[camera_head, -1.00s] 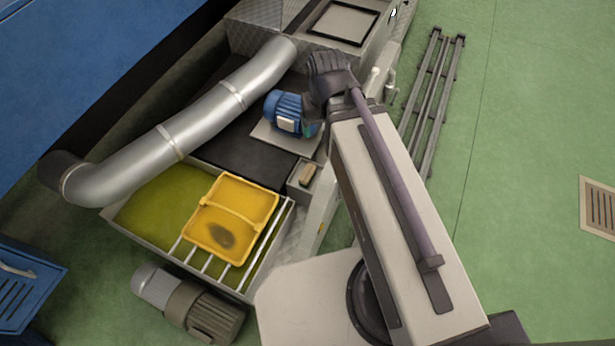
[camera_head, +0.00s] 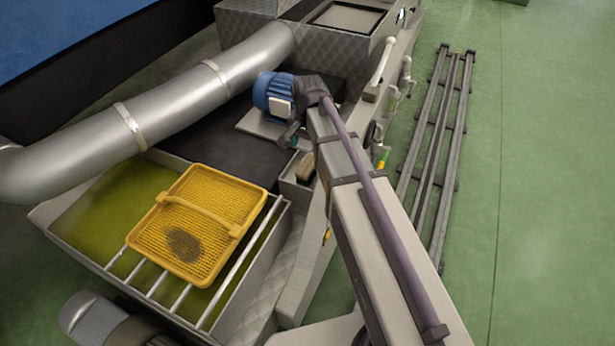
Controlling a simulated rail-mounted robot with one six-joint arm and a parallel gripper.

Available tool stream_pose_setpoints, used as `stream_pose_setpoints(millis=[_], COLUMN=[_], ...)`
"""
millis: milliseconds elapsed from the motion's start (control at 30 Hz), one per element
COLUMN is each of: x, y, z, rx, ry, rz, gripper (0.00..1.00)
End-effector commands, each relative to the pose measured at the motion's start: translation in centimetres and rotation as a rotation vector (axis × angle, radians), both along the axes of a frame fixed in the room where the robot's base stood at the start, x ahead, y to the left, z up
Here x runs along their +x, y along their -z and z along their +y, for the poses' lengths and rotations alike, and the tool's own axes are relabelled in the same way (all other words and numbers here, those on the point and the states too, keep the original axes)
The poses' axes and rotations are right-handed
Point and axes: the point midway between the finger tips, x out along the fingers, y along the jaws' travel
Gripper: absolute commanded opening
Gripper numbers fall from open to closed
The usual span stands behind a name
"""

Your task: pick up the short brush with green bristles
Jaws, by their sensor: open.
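My gripper (camera_head: 290,135) hangs below the dark wrist of my arm, just right of the blue motor. It is open, and its fingers are small and partly hidden by the wrist. A brown, wooden-looking block (camera_head: 306,167) lies in a small metal box just below and right of the gripper. It could be a brush back, but no bristles show on it. No brush with green bristles can be clearly made out.
A yellow mesh basket (camera_head: 197,222) with a dark patch rests on bars over a trough of green-yellow paste (camera_head: 97,218). A thick silver duct (camera_head: 170,107) crosses at left. The blue motor (camera_head: 273,93) stands close to the gripper. Metal rails (camera_head: 436,150) lie on the open green floor at right.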

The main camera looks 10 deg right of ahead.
Motion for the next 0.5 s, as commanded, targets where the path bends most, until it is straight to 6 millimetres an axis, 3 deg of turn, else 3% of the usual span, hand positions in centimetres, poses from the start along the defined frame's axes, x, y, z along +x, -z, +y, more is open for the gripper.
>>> stream_pose_setpoints(millis=[200, 433, 500], x=[0.0, 0.0, 0.1], y=[5.0, 5.6, 6.6], z=[0.0, 0.0, 0.0], rx=[0.000, 0.000, 0.000], ry=[-0.002, -0.002, -0.002], rz=[0.000, 0.000, 0.000], gripper=[0.78, 0.78, 0.78])
